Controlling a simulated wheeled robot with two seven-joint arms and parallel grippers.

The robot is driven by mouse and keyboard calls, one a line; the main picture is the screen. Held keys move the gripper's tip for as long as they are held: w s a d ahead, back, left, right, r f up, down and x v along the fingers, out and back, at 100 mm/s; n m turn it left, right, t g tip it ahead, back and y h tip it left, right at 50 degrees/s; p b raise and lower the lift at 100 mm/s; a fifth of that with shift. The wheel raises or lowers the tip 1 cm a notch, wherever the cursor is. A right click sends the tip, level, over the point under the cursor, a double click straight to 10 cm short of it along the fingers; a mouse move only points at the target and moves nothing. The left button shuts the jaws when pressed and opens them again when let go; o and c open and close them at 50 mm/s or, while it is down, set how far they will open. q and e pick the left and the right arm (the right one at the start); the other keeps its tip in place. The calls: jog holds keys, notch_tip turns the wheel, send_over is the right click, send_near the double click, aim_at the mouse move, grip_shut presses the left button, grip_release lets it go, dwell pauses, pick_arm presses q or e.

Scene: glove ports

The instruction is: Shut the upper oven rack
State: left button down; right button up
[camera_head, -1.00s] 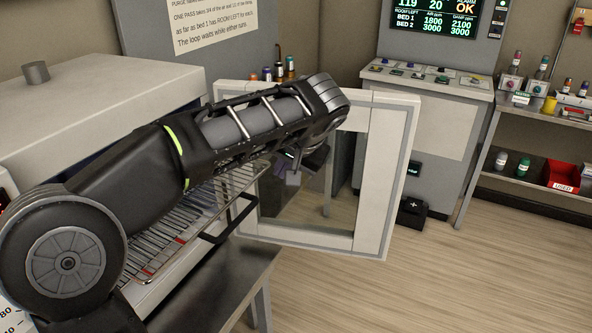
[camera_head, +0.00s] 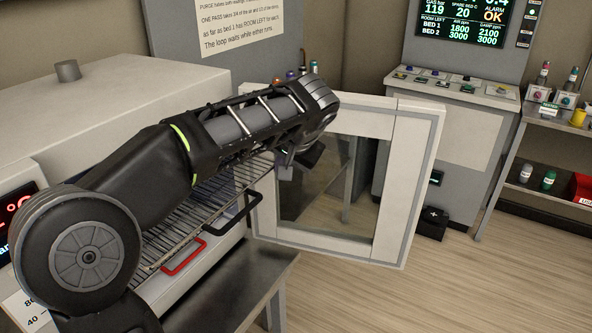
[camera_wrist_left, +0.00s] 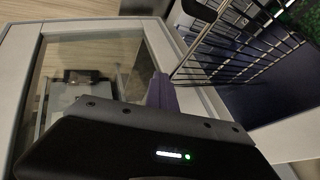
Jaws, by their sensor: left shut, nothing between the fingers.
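The oven (camera_head: 130,100) stands open at the left, and a wire rack (camera_head: 222,186) sticks out of its front. A red handle (camera_head: 184,260) and a black handle (camera_head: 238,216) show at the front; I cannot tell which belongs to the upper rack. My left arm crosses above and hides part of the rack. My left gripper (camera_head: 290,163) is shut and empty, pointing down near the rack's far end and the open door (camera_head: 345,185). In the left wrist view the purple-grey fingers (camera_wrist_left: 161,92) are beside the wire rack (camera_wrist_left: 243,48), with no clear contact. My right gripper is out of view.
The swung-out oven door with its glass pane stands just beyond my left gripper. A dark metal table (camera_head: 240,290) is below the oven front. A console (camera_head: 450,120) and a shelf with bottles (camera_head: 530,190) stand farther right.

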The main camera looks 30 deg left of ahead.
pick_arm(q)
jog(key=a+p, duration=0.1)
jog(key=a, duration=1.4)
jog(key=shift+s+a+p, duration=0.2)
jog(key=shift+a+p, duration=0.1)
jog(key=shift+p, duration=0.05)
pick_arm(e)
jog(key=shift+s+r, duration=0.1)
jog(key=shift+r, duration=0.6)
pick_arm(q)
jog(key=shift+d, duration=0.15)
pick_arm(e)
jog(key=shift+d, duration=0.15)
